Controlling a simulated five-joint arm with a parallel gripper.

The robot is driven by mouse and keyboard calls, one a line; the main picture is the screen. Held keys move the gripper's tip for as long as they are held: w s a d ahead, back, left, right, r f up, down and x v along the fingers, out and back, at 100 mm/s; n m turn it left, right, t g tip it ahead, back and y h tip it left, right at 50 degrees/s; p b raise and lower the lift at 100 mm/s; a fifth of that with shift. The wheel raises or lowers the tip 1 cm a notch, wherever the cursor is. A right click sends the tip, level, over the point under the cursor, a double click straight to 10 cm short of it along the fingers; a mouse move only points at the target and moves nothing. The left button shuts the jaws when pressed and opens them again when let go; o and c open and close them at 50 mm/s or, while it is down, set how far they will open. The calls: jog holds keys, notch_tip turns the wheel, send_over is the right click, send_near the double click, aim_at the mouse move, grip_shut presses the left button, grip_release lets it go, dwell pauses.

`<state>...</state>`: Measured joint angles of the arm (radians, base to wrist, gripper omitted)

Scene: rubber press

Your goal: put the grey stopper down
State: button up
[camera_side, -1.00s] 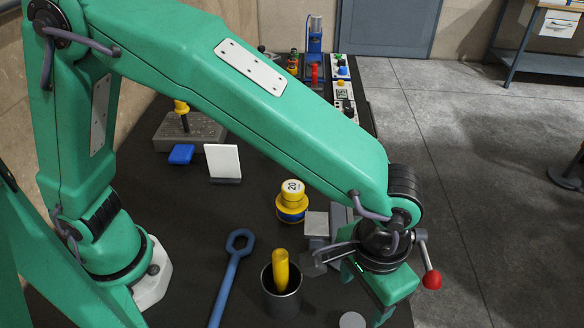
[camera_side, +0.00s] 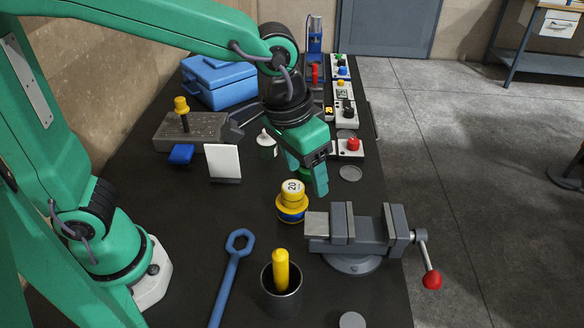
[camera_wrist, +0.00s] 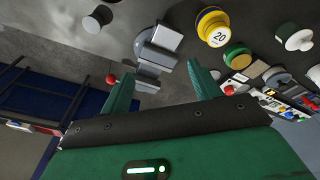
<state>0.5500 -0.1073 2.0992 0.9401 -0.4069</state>
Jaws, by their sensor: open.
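A grey round piece (camera_side: 351,320), which looks like the stopper, rests on the dark bench top at the front edge of the side view. In the wrist view it appears as a grey round piece (camera_wrist: 99,16) at the top left. My gripper (camera_side: 307,180) is open, with its fingers pointing down, above the middle of the bench and behind the yellow 20 weight. In the wrist view the two green fingers (camera_wrist: 163,68) are apart with nothing between them. A second flat grey disc (camera_side: 350,173) lies right of the gripper; I cannot tell what it is.
The grey vise (camera_side: 372,235) and yellow 20 weight (camera_side: 292,200) stand in front of the gripper. A metal cup (camera_side: 281,300) holds a yellow handle. A blue wrench (camera_side: 229,280) lies left of it. Control boxes (camera_side: 343,100) line the back right. A blue toolbox (camera_side: 219,82) stands behind.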

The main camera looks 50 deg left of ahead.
jog(key=s+a+r+t, duration=0.1)
jog(key=s+a, duration=0.1)
jog(key=a, duration=0.4)
jog(key=s+a+n+t, duration=0.1)
jog(key=s+a, duration=0.2)
jog(key=a, duration=0.3)
jog(key=s+a+r+t+y, duration=0.1)
jog(key=s+a, duration=0.2)
jog(key=a, duration=0.3)
jog(key=shift+a+r+n+t, duration=0.3)
jog(key=shift+r, duration=0.05)
